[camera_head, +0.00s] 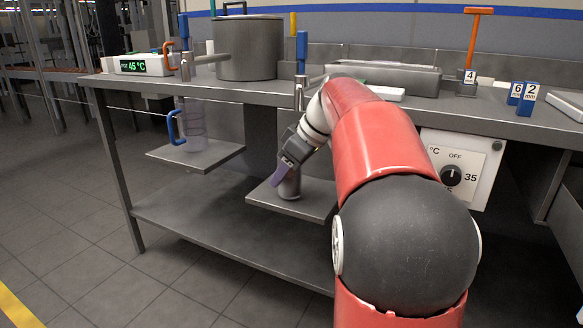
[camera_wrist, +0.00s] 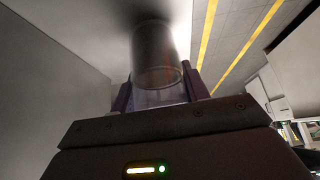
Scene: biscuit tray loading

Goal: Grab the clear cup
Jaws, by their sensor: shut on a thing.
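The clear cup (camera_head: 290,188) is a small greyish see-through cylinder at the small right-hand shelf (camera_head: 318,199) below the counter. My gripper (camera_head: 284,175) reaches down to it from the upper right, with purple fingers at its side. In the wrist view the cup (camera_wrist: 156,55) sits between the two fingers (camera_wrist: 158,92), one on each side, so my gripper is shut on it. The cup looks upright in the head view. I cannot tell whether its base touches the shelf.
A clear jug (camera_head: 191,124) with a blue handle stands on the left small shelf (camera_head: 212,155). The counter (camera_head: 270,88) is close above my gripper, with taps and a large pot (camera_head: 247,48). A wide lower shelf (camera_head: 215,222) lies below, bare.

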